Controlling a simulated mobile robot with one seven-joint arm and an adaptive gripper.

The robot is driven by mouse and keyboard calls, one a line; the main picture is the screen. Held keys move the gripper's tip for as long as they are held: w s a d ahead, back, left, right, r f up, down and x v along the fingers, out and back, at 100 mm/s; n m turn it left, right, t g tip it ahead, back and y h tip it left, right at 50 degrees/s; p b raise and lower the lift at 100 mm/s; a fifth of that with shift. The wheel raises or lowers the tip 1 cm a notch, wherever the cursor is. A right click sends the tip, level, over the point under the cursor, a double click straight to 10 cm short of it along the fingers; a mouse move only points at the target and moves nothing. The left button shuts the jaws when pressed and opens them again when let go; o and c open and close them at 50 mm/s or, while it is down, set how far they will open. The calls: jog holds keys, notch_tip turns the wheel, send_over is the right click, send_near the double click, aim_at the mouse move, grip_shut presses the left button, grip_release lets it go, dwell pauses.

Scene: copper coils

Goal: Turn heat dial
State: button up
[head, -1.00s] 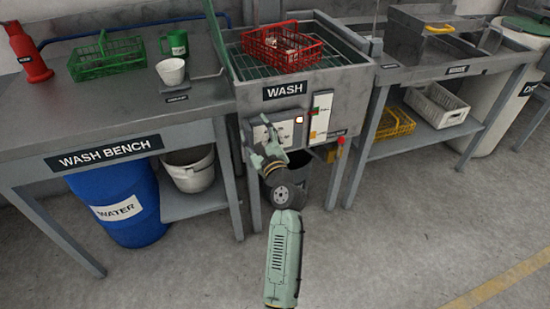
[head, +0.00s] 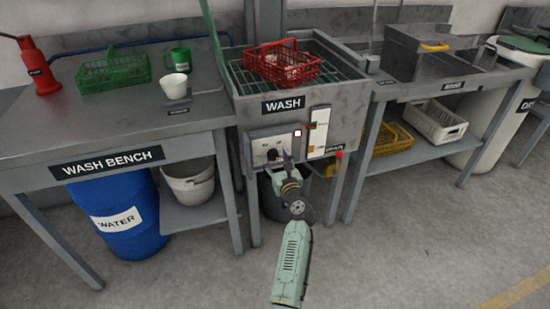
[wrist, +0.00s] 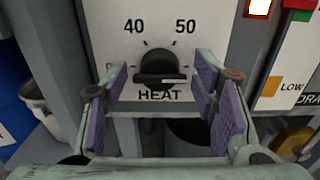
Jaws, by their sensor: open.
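The heat dial (wrist: 162,68) is a black knob on a white panel marked HEAT, with 40 and 50 printed above it in the wrist view. Its grip bar lies about level. My gripper (wrist: 163,100) is open, with one purple-padded finger on each side of the dial and gaps between them; I cannot tell if the pads reach the knob's depth. In the head view my gripper (head: 282,163) is at the front panel (head: 258,146) of the WASH unit (head: 345,110) and partly covers the dial.
A red basket (head: 285,65) sits on the wash unit. The wash bench (head: 60,120) stands left, the rinse table (head: 465,85) right. Open floor lies in front.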

jog(key=shift+w+a, duration=0.2)
jog(key=shift+w, duration=0.35)
jog(key=c, duration=1)
